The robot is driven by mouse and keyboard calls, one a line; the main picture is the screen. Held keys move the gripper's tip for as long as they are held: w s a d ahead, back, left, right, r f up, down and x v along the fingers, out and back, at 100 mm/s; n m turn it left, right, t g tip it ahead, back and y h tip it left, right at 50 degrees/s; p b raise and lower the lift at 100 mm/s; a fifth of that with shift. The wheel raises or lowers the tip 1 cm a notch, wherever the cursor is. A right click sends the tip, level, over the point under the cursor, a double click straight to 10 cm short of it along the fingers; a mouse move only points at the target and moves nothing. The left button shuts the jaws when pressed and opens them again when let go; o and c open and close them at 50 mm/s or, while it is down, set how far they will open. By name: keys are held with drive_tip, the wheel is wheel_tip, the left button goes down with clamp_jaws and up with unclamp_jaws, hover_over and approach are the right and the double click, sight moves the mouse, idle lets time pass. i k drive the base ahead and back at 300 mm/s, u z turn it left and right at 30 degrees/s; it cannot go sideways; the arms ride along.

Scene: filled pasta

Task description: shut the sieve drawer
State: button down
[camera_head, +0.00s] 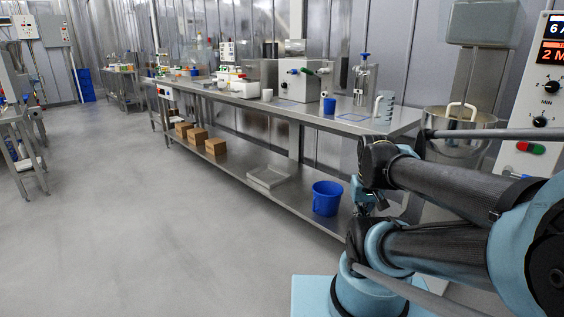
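I cannot pick out a sieve drawer for certain in the head view. A grey metal box machine (299,79) stands on the long steel bench, with a green knob and red parts at its front. Whether it holds a drawer, open or shut, is too small to tell. My folded arm fills the lower right. Its dark wrist end is in front of the bench's near right end. I cannot make out the gripper's fingers or anything held in them.
The long steel bench (232,96) carries a blue cup (329,105), a white jug (383,107) and other gear. Its lower shelf holds a blue bucket (326,198), a grey tray (267,178) and brown boxes (215,146). A large steel pot (452,133) is at right.

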sight(244, 89)
drive_tip(key=i, duration=0.95)
drive_tip(key=u, duration=0.95)
drive_tip(key=i, duration=1.65)
